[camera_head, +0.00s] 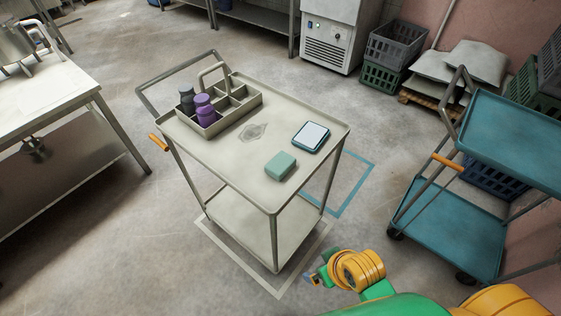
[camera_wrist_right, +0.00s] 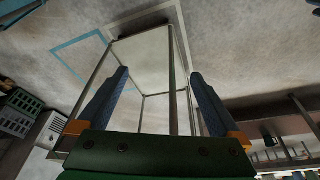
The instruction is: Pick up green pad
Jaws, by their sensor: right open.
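The green pad (camera_head: 281,166) is a small pale-green block. It lies flat near the front edge of the top of a beige cart (camera_head: 232,163) in the head view. My right gripper (camera_head: 313,279) is low at the front right of the cart, apart from it and from the pad. In the right wrist view its two dark-blue fingers (camera_wrist_right: 159,92) are spread with nothing between them, and the cart's frame shows behind them. The pad is not visible in the wrist view. My left gripper is in neither view.
A tablet-like device (camera_head: 311,136) lies beside the pad. A divided caddy (camera_head: 237,107) with dark and purple bottles stands at the cart's far left. A teal cart (camera_head: 450,225) stands at right and a steel table (camera_head: 50,110) at left. Floor between the carts is clear.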

